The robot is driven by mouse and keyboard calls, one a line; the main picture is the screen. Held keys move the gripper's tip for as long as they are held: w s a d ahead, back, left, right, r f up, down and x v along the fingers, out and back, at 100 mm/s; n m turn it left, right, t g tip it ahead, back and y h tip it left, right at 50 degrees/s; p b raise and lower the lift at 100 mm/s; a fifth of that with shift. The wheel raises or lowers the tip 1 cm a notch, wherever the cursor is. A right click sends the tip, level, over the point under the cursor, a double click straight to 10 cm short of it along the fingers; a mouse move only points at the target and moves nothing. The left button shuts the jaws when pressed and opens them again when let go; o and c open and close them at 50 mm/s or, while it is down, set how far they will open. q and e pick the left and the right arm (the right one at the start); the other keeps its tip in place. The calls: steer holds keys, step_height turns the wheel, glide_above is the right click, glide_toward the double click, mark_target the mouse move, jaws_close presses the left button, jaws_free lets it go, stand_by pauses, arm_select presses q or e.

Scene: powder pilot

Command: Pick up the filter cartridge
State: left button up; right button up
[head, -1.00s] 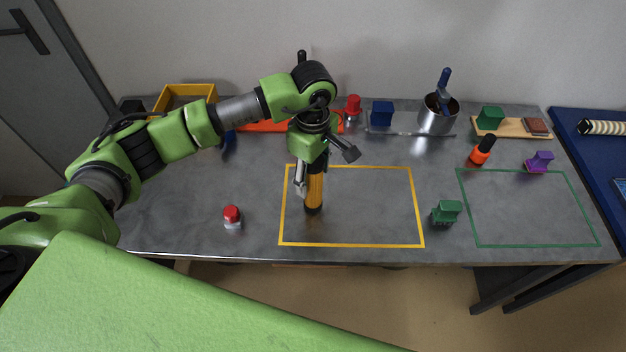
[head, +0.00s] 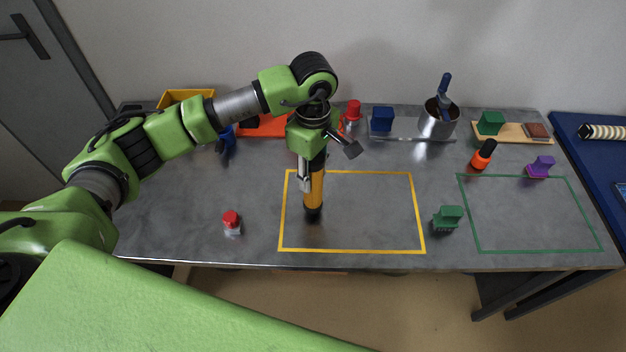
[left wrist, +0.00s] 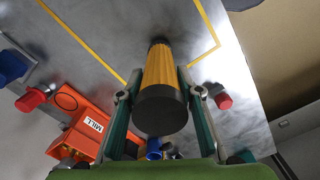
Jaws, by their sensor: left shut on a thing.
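The filter cartridge (head: 314,190) is a yellow-orange cylinder with black ends. It stands upright over the left part of the yellow outlined area, near its left line. My left gripper (head: 308,182) points down from above and is shut on it. In the left wrist view the cartridge (left wrist: 160,72) sits between the two fingers of my left gripper (left wrist: 160,93), its black near end towards the camera. I cannot tell whether its lower end touches the table. My right gripper is not in view.
On the grey table (head: 180,190) a red-capped jar (head: 232,222) stands left of the yellow outline (head: 350,250). A green block-like piece (head: 447,218) stands to its right, before the green outline (head: 540,251). An orange box (head: 262,126), red-topped bottle (head: 352,115) and metal cup (head: 438,122) line the back.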

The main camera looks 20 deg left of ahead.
arm_select(q)
steer(key=s+d+r+b, duration=0.2)
steer(key=s+r, duration=0.3)
steer(key=s, duration=0.1)
steer(key=s+d+r+b, duration=0.2)
steer(key=s+r, duration=0.3)
steer(key=s, duration=0.2)
steer(key=shift+s+r+b, duration=0.25)
steer(key=shift+r+b, duration=0.05)
steer(key=shift+b, duration=0.05)
